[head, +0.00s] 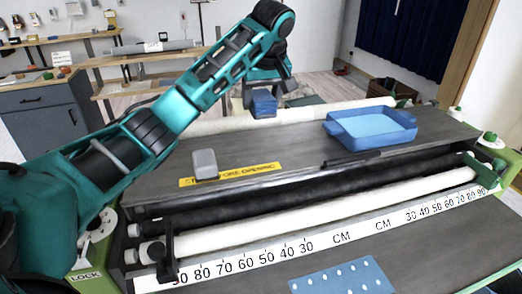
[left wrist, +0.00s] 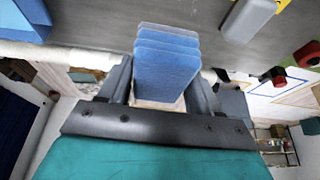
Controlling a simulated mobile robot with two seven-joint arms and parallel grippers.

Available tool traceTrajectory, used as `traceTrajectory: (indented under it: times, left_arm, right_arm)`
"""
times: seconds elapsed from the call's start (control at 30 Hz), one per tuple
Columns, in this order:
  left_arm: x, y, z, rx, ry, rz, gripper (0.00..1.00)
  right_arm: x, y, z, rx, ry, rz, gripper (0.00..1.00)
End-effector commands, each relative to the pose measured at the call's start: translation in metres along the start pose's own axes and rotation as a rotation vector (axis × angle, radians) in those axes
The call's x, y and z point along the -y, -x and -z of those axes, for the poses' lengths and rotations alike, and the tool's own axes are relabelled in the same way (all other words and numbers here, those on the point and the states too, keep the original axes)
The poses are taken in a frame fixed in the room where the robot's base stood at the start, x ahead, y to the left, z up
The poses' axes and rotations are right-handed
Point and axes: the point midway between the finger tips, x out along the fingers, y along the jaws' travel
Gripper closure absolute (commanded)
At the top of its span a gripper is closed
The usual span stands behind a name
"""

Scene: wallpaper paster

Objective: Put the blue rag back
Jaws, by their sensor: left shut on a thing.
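My left gripper (head: 264,101) is shut on the blue rag (head: 264,104), a folded, layered blue piece. It holds the rag near the far edge of the machine's dark top, left of the blue tray. The left wrist view shows the rag (left wrist: 166,62) between the two fingers of the left gripper (left wrist: 160,90). The open blue tray (head: 372,138) sits on the right part of the machine top, and part of it (left wrist: 25,18) shows in the left wrist view. The tray looks empty. My right gripper is not in view.
A grey block (head: 204,164) stands on the machine top by a yellow warning label (head: 240,173). White rollers (head: 330,214) and a centimetre ruler (head: 345,232) run along the front. A blue dotted sheet (head: 342,277) lies at the front. The middle of the top is clear.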

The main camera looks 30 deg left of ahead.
Motion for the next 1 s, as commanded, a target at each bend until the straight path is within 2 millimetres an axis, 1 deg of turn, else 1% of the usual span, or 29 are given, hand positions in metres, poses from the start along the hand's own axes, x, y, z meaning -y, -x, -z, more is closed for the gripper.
traceTrajectory:
  times: [0.03, 0.1, 0.2, 0.33, 0.43, 0.67, 0.83, 0.9, 1.0]
  left_arm:
    - [0.0, -0.011, -0.006, 0.007, 0.0, 0.002, 0.68]
    - [0.002, -0.03, -0.012, 0.002, -0.001, 0.006, 0.68]
    - [0.002, -0.054, -0.022, 0.002, -0.001, 0.006, 0.68]
    - [0.002, -0.08, -0.033, 0.001, 0.0, 0.004, 0.68]
    - [0.001, -0.092, -0.038, 0.0, 0.001, 0.002, 0.68]
    - [0.001, -0.108, -0.044, 0.0, 0.002, 0.003, 0.68]
    - [0.001, -0.13, -0.054, 0.001, 0.001, 0.002, 0.68]
    - [0.001, -0.134, -0.055, 0.0, 0.001, 0.002, 0.68]
    - [0.001, -0.134, -0.055, -0.001, 0.002, 0.001, 0.68]
  right_arm:
    - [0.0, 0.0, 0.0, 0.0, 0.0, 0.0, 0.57]
    - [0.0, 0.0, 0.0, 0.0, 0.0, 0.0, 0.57]
    - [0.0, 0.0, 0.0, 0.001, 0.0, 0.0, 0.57]
    - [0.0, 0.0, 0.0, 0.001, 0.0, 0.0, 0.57]
    - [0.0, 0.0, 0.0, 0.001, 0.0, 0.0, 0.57]
    - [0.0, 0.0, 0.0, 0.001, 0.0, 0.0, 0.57]
    - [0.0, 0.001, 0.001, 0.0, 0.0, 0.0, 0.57]
    - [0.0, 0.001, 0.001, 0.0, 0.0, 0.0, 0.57]
    - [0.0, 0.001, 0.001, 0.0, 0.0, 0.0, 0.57]
